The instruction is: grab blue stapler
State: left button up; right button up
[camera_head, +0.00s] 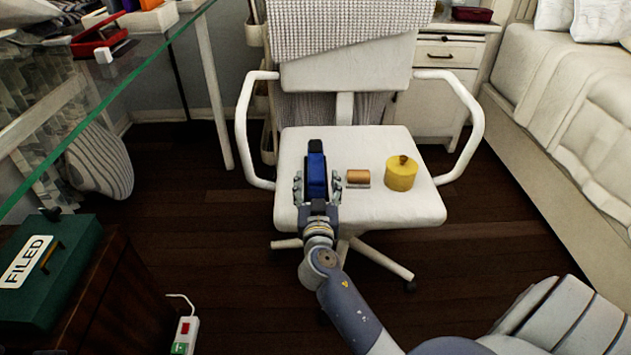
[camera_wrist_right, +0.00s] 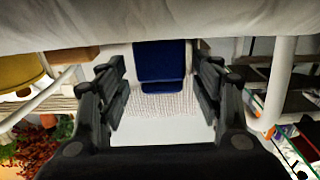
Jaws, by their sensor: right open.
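The blue stapler (camera_head: 317,172) lies on the white chair seat (camera_head: 290,215), its long side pointing away from me. It also shows in the right wrist view (camera_wrist_right: 160,62), between and a little beyond the open fingers. My right gripper (camera_head: 317,187) is at the near part of the stapler, with one finger on each side. In the right wrist view my right gripper (camera_wrist_right: 162,75) is open, with gaps between the fingers and the stapler. The stapler's near end is partly hidden by the gripper in the head view. My left gripper is not in view.
A small orange-brown object (camera_head: 358,178) and a yellow lidded pot (camera_head: 400,174) sit right of the stapler. White armrests (camera_head: 243,130) flank the seat. A glass table (camera_head: 120,85) is at left, a green box (camera_head: 50,270) at lower left, a bed (camera_head: 560,100) at right.

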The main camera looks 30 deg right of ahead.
aim_at(316, 167)
jog(key=x, duration=0.5)
jog(key=shift+f+b, duration=0.2)
jog(key=shift+b, duration=0.2)
jog(key=shift+a, duration=0.1)
grip_shut()
jog(key=shift+r, duration=0.3)
